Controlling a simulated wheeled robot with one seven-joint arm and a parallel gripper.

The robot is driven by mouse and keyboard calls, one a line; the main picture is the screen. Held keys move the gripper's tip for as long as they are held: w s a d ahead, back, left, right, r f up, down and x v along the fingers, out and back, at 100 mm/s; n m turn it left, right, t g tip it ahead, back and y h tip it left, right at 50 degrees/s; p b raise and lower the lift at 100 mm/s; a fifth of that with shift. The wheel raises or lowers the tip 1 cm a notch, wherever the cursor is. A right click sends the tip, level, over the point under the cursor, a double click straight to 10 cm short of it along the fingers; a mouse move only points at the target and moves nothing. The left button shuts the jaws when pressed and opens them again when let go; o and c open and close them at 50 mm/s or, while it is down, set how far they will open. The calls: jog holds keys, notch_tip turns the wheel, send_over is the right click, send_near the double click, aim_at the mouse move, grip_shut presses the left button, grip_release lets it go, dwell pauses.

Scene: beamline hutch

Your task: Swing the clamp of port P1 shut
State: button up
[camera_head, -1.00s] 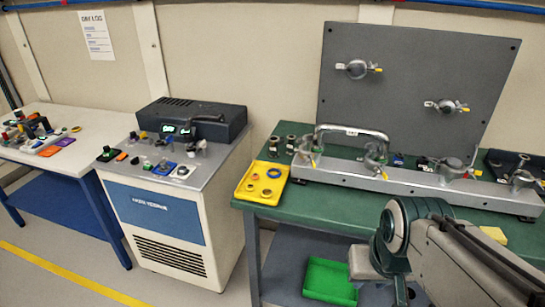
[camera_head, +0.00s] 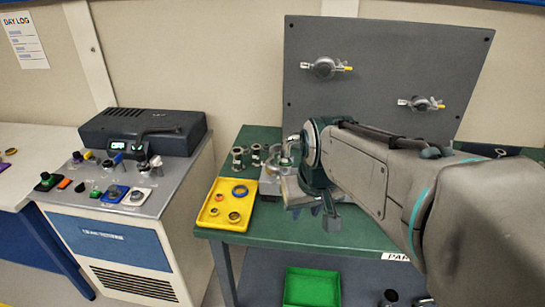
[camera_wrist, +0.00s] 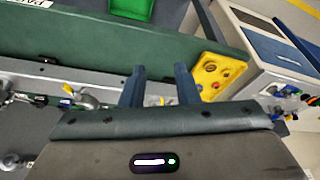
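My gripper (camera_head: 328,212) points down over the left part of the metal rail (camera_head: 270,187) on the green bench. In the wrist view its two fingers (camera_wrist: 160,72) stand apart with nothing gripped. A small yellow clamp tab (camera_wrist: 153,100) shows between and behind the fingers, close to my gripper; I cannot tell if they touch. A silver clamp (camera_wrist: 86,100) sits further left on the rail in that view. At the rail's left end, a metal pipe bend and fitting (camera_head: 288,152) show beside my gripper. No P1 label is readable, and my arm hides most of the rail.
A yellow tray (camera_head: 212,215) with rings lies on the bench (camera_head: 265,228) left of the rail. A grey upright panel (camera_head: 385,60) behind carries two clamped ports (camera_head: 325,67). A cabinet with small parts stands left. A green bin (camera_head: 312,287) is below.

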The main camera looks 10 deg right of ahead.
jog(key=w+r, duration=0.5)
jog(key=w, duration=0.8)
jog(key=p, duration=0.3)
send_near(274, 172)
jog(key=shift+n+t+y, duration=0.3)
jog(key=shift+n+t, duration=0.1)
jog(key=f, duration=0.2)
jog(key=s+d+f, duration=0.1)
jog(key=f, duration=0.2)
jog(key=s+d+f, duration=0.1)
jog(key=f, duration=0.1)
jog(key=shift+s+f, duration=0.15)
jog(key=shift+s, duration=0.05)
jog(key=shift+b, duration=0.3)
grip_shut()
